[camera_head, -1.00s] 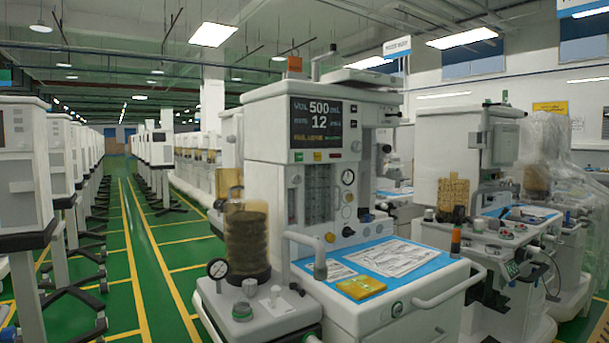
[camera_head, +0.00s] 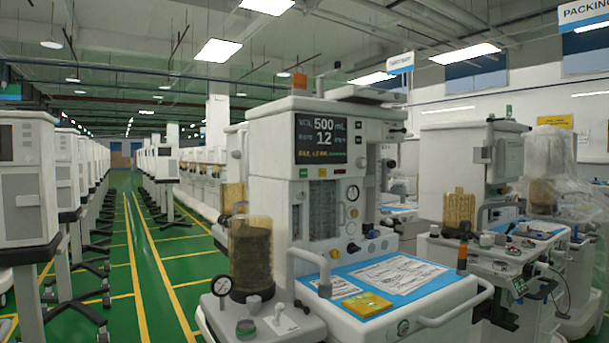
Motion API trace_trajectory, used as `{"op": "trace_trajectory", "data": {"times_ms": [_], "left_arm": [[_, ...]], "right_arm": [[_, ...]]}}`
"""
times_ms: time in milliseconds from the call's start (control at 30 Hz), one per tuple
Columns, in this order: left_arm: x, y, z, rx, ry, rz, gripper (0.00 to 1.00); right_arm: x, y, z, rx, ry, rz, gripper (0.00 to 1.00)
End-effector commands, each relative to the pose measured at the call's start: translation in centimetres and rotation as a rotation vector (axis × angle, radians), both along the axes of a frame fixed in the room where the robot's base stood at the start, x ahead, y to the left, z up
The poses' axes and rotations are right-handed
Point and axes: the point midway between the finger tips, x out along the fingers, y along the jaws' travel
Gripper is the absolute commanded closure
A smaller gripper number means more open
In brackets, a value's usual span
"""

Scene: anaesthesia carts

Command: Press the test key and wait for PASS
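The nearest anaesthesia cart (camera_head: 273,150) stands right of centre. Its dark screen (camera_head: 325,138) reads VOL 500 mL and a 12 on the second line, with small yellow and green text below that I cannot read surely. I cannot tell which is the test key. No PASS is legible. Neither of my grippers is in view.
The cart's blue work surface (camera_head: 345,278) carries papers and a yellow packet (camera_head: 366,304). Another cart (camera_head: 440,175) is at the right. A green aisle (camera_head: 150,240) with yellow lines runs at the left.

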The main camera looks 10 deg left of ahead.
Motion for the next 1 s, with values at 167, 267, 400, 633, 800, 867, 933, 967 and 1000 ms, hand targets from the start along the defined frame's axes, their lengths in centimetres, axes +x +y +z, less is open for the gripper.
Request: {"op": "trace_trajectory", "data": {"times_ms": [167,267,400,633,800,867,933,967,1000], "left_arm": [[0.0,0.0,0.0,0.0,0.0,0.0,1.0],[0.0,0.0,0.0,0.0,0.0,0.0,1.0],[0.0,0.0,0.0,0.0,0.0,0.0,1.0],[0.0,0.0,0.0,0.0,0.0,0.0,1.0],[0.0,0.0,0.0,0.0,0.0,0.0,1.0],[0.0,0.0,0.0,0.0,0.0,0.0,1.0],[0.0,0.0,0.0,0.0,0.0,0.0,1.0],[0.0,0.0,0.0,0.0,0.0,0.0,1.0],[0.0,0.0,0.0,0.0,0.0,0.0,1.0]], "right_arm": [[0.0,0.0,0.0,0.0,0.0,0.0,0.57],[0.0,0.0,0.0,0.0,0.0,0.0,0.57],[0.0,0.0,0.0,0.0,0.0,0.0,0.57],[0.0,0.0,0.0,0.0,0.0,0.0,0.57],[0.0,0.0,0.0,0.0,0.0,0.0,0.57],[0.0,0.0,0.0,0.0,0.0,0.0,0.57],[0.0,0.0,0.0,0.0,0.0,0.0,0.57],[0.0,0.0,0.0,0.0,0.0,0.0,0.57],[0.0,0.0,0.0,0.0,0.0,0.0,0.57]]}}
